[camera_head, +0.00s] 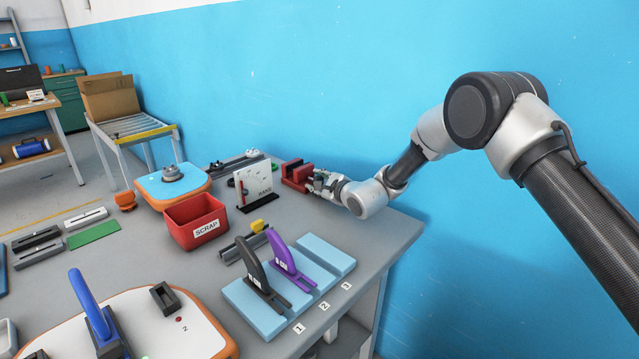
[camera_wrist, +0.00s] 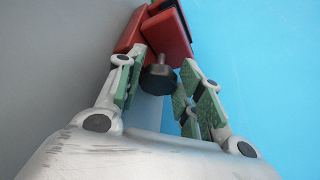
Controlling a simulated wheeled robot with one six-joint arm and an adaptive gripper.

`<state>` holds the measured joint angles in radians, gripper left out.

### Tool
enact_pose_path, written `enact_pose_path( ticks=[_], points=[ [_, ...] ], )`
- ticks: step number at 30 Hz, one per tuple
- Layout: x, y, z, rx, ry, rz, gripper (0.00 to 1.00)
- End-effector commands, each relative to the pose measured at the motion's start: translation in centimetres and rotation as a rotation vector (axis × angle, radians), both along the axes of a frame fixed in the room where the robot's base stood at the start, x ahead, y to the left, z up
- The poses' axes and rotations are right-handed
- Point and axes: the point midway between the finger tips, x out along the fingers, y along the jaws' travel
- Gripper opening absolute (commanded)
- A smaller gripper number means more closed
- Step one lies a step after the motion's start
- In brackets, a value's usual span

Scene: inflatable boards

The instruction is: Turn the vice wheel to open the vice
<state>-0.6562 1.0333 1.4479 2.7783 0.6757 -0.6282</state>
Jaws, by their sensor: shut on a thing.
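The red vice (camera_head: 296,172) stands at the far right part of the grey workbench, close to the blue wall. In the wrist view the vice (camera_wrist: 170,37) is at the top, with its dark round wheel (camera_wrist: 160,78) facing me. My gripper (camera_head: 316,181) reaches the vice from the right. In the wrist view my gripper (camera_wrist: 163,88) has its green-padded fingers on either side of the wheel and is shut on it. The wheel is hidden by my gripper in the head view. How wide the vice jaws stand apart is hard to tell.
A white board on a black stand (camera_head: 254,187) is left of the vice. A red SCRAP bin (camera_head: 196,221) stands nearer. Blue numbered boards (camera_head: 327,254) hold black and purple handled tools at the bench's front right. The blue wall (camera_head: 330,80) is close behind the vice.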

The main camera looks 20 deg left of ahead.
Motion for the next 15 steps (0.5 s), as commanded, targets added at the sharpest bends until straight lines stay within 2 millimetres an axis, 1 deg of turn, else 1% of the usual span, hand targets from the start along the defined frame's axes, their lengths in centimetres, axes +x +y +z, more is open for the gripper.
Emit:
enact_pose_path(
  ticks=[1,11,12,14,15],
  points=[
    [0.23,-0.38,-0.47,-0.009,0.003,-0.007,0.13],
    [0.32,-0.54,-0.62,-0.012,0.004,-0.009,0.13],
    [0.33,-0.56,-0.65,-0.012,0.004,-0.01,0.38],
    [0.34,-0.59,-0.67,-0.012,0.005,-0.011,0.49],
    [0.34,-0.6,-0.71,-0.013,0.006,-0.01,0.57]
  ],
)
